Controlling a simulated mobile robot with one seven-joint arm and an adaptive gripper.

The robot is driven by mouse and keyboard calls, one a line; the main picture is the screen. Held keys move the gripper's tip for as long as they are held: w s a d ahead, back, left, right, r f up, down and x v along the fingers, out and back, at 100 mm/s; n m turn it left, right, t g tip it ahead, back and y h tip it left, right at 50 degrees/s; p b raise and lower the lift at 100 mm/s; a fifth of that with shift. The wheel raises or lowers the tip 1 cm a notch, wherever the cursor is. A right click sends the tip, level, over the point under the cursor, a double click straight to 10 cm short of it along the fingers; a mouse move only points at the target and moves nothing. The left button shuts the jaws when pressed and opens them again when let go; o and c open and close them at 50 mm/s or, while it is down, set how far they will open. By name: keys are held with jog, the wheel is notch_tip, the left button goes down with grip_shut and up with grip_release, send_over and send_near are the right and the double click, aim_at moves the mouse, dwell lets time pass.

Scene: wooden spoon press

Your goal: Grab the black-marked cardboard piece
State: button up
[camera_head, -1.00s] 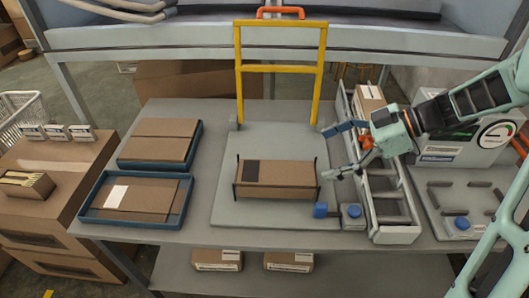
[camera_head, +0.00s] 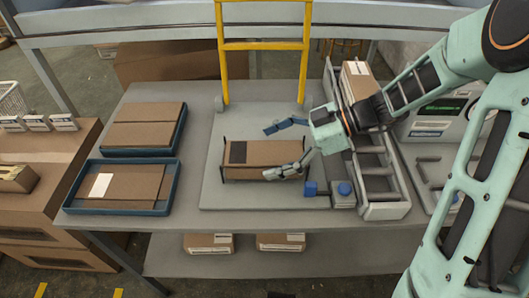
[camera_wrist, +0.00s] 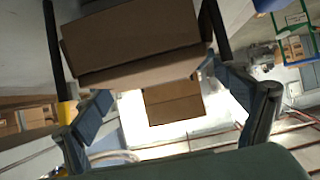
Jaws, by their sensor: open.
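The black-marked cardboard piece (camera_head: 262,152) is a brown box with a dark patch at its left end. It lies on a grey board (camera_head: 220,195) in the middle of the table, between thin dark uprights at its ends. My gripper (camera_head: 270,152) is open, with its fingers pointing left over the box's right half. The lower finger covers part of the box's front right. In the wrist view, a large brown cardboard face (camera_wrist: 135,42) fills the upper middle, just beyond my spread fingers (camera_wrist: 165,105); no black mark shows there. I cannot tell whether the fingers touch it.
Two blue trays with cardboard, one behind (camera_head: 181,125) and one in front (camera_head: 172,195), are at left. A yellow frame (camera_head: 262,46) rises behind the board. Blue-topped blocks (camera_head: 343,189) and a grey rack (camera_head: 385,210) are close to the box's right.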

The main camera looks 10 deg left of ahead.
jog(key=shift+x, duration=0.8)
jog(key=shift+d, duration=0.1)
jog(key=c, duration=1.3)
jog(key=shift+r, duration=0.15)
